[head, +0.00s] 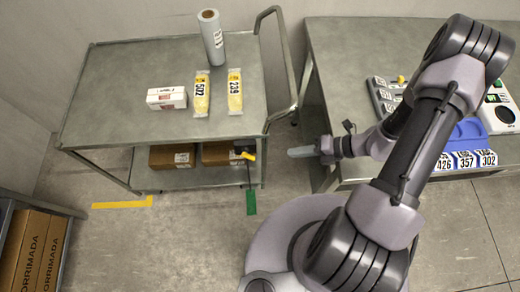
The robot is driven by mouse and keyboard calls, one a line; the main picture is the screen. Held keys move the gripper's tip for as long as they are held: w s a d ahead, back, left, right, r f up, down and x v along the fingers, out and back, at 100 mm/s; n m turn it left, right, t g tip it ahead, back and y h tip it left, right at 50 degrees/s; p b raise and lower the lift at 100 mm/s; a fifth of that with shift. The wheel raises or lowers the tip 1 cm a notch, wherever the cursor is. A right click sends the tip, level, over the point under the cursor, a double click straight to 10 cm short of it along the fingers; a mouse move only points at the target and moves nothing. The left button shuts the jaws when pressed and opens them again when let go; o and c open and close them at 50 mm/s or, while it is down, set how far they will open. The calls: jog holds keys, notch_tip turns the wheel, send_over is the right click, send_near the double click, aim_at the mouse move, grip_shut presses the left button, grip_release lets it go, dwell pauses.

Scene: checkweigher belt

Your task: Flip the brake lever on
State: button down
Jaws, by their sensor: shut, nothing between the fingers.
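A small yellow lever (248,156) sits on a black mount at the near right leg of a grey cart (130,75); it looks like the brake lever. A green tag or plate (250,202) shows below it near the floor; I cannot tell what it is fixed to. My gripper (291,152) is shut and empty. It points left at about the lever's height in the picture, apart from it by a short gap. The lever's exact angle is too small to tell.
The cart carries a grey roll (211,37), a white box (166,97) and two yellow packs (201,94) (235,92). Cardboard boxes (171,156) sit on its lower shelf. A bench (345,40) stands right, behind my arm. Yellow tape (122,203) marks open floor.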

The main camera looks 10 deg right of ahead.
aim_at(253, 158)
jog(key=b+x, duration=0.5)
jog(key=x, duration=0.9)
